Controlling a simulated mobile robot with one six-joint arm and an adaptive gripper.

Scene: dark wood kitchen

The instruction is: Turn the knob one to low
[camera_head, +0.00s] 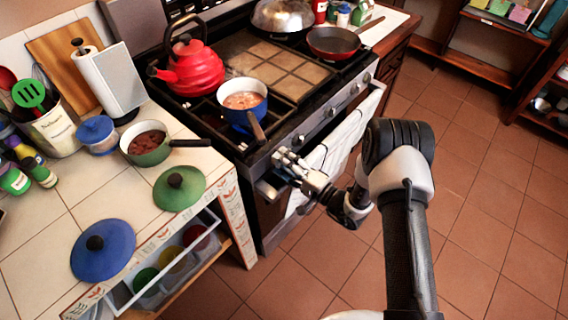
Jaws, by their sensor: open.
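The stove (262,160) has a row of silver knobs along its front panel. The nearest knob in clear sight (299,139) sits just above and right of my gripper's fingertips. Another knob (332,111) is farther along the panel. My gripper (282,163) is open, with its fingers pointing left at the near end of the panel. The fingers cover part of the panel there, so any knob behind them is hidden. I cannot tell whether the fingers touch anything. The knobs' settings are too small to read.
A blue pot (242,115) has its handle over the stove's front edge. A red kettle (193,72) and a red pan (333,43) stand on the stove. A white towel (335,150) hangs below the panel. An open drawer (165,270) juts out left. The floor at right is clear.

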